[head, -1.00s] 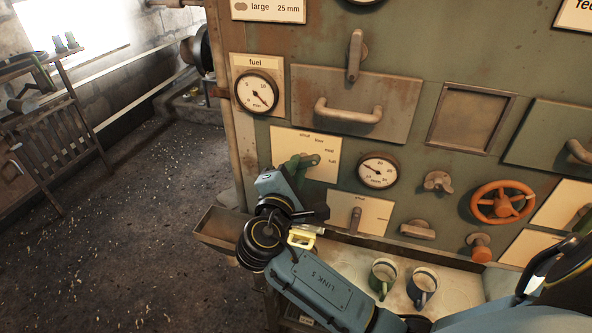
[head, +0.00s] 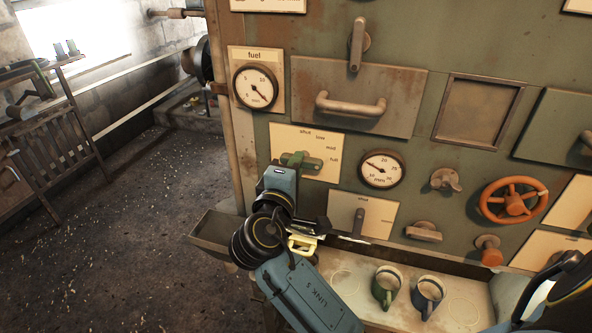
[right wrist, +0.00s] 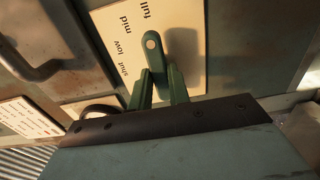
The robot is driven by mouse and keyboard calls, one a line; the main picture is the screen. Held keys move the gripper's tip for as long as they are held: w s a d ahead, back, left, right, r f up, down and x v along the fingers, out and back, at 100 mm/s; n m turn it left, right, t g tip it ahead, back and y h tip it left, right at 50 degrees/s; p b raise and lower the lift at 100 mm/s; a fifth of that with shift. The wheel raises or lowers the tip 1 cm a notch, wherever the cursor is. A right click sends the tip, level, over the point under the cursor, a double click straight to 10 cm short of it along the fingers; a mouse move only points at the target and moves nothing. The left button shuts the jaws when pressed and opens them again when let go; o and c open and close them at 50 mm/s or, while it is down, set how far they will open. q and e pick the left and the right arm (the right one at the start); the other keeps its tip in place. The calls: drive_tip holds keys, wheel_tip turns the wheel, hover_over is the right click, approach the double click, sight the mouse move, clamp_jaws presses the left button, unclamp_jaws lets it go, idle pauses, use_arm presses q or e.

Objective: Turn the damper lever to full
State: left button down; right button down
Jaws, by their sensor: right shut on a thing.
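The damper lever (head: 313,163) is green and sits on a cream label plate (head: 283,134) marked shut, low, mid and full. It lies about level with the plate's long edges, its visible end pointing right, close to the word full. My right gripper (head: 288,165) is at the lever's left part and hides some of it. In the right wrist view, the lever's rounded end with a hole (right wrist: 152,44) shows beyond the two green fingers of my right gripper (right wrist: 160,88), which close around its lower part. My left gripper is not in view.
A pressure-type gauge (head: 381,170) is right of the plate. A grey lever on another plate (head: 378,211) is below it. An orange handwheel (head: 514,200) and a drawer handle (head: 350,106) stick out from the panel.

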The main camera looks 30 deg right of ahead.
idle(0.3)
drive_tip(key=c, duration=1.3)
unclamp_jaws()
drive_tip(key=b+v, duration=0.2)
drive_tip(key=v, duration=1.1)
drive_tip(key=shift+s+a, duration=0.1)
drive_tip(key=shift+s, duration=0.05)
